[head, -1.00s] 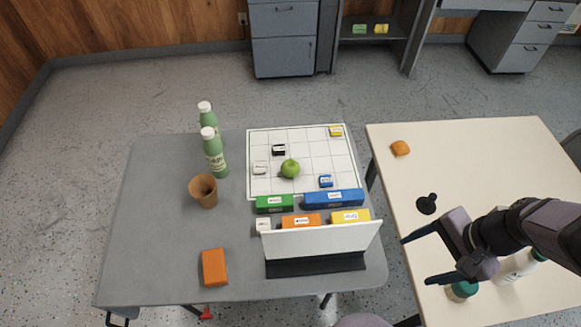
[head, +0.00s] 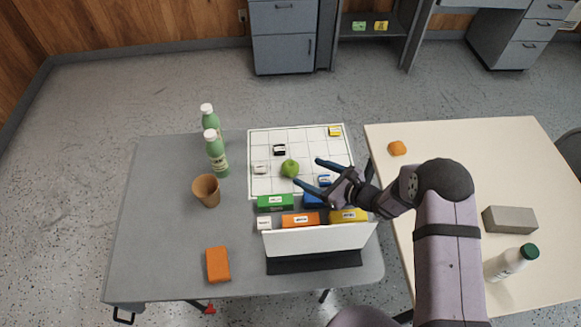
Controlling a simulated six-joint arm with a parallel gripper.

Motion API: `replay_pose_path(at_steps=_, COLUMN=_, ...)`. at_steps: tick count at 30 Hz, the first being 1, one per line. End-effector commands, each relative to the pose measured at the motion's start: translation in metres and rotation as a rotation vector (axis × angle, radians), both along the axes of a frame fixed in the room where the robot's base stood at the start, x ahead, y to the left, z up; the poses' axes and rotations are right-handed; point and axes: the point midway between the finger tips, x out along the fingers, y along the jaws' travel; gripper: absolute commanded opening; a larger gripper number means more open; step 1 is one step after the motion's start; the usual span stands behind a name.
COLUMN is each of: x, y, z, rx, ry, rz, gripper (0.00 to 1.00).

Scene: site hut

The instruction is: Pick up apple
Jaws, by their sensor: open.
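A green apple (head: 290,168) sits on the white gridded board (head: 262,138), near its middle. My gripper (head: 306,173) is open, with its two dark blue fingers pointing left toward the apple. One fingertip is to the apple's upper right and the other is close to its lower right. From this view I cannot tell whether a finger touches it or how high the gripper is. The apple is not between the fingers as far as I can see.
Small labelled blocks, one black (head: 279,150), stand on the board. Green (head: 275,202) and orange (head: 300,220) blocks line its front edge, before a white upright panel (head: 318,239). Green bottles (head: 216,156) and a brown cup (head: 206,190) stand left. The grey table's front left is mostly clear.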

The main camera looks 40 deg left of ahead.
Motion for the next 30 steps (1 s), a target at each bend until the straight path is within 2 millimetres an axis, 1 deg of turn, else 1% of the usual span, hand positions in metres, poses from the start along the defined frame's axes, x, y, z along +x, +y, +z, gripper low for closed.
replay_pose_path(at_steps=1, x=-0.002, y=0.003, z=-0.006, rx=0.003, ry=0.011, rz=-0.014, gripper=0.68)
replay_pose_path(at_steps=5, x=-0.002, y=0.006, z=-0.014, rx=0.009, ry=0.022, rz=-0.039, gripper=0.68)
replay_pose_path(at_steps=10, x=-0.002, y=0.009, z=-0.017, rx=0.010, ry=0.023, rz=-0.044, gripper=0.68)
replay_pose_path(at_steps=17, x=0.000, y=0.025, z=-0.024, rx=0.010, ry=0.023, rz=-0.042, gripper=0.68)
replay_pose_path(at_steps=23, x=0.000, y=0.028, z=-0.025, rx=0.010, ry=0.023, rz=-0.042, gripper=0.68)
replay_pose_path(at_steps=26, x=-0.001, y=0.036, z=-0.030, rx=0.010, ry=0.022, rz=-0.041, gripper=0.68)
replay_pose_path(at_steps=30, x=-0.001, y=0.053, z=-0.038, rx=0.011, ry=0.022, rz=-0.041, gripper=0.68)
